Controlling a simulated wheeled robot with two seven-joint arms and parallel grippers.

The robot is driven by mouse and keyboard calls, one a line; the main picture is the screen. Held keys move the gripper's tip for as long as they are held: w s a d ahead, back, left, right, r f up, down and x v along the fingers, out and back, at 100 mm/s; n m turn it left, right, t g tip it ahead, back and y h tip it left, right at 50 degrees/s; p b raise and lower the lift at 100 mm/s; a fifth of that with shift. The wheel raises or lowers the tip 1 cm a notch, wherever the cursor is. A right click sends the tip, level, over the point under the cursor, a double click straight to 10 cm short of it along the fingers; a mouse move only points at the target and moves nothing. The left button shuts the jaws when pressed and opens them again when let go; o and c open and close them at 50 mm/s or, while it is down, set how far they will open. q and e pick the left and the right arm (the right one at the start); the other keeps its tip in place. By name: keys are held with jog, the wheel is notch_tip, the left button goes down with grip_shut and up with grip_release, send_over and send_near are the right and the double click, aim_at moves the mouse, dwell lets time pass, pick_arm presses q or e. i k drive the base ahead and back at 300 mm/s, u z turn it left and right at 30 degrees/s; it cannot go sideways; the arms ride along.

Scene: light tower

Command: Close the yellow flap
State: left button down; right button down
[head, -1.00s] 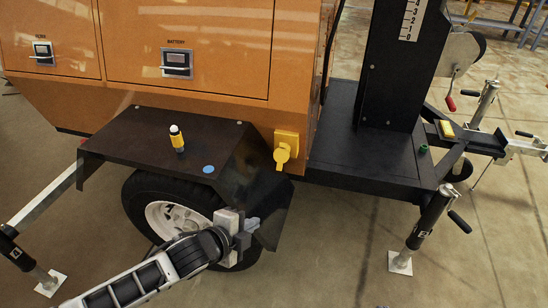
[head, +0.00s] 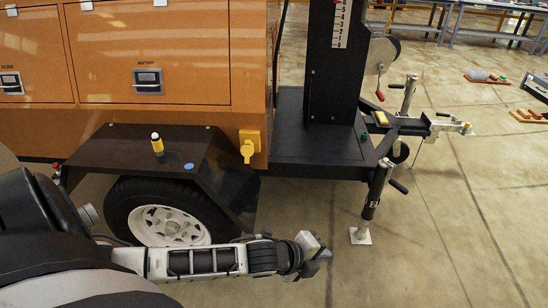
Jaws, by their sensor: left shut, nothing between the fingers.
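The yellow flap (head: 247,152) is a small rounded piece at the lower part of a yellow socket plate (head: 250,136) on the orange cabinet's lower right corner. It appears to hang down and stand out from the plate; its exact angle is too small to tell. My left gripper (head: 323,256) is shut and empty, low and to the right of the flap, in front of the black deck. It is clear of the flap and points right. My right gripper is not in view.
A black fender (head: 110,150) over the wheel (head: 170,225) carries a yellow-and-black bottle-like item (head: 157,145) and a blue disc (head: 189,166). The black mast (head: 330,90) stands right of the socket. A jack leg (head: 375,195) stands right. Floor before the deck is clear.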

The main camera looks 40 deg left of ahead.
aim_at(248, 150)
jog(key=u, duration=0.1)
jog(key=i, duration=1.15)
jog(key=u, duration=1.2)
jog(key=i, duration=0.55)
jog(key=u, duration=0.6)
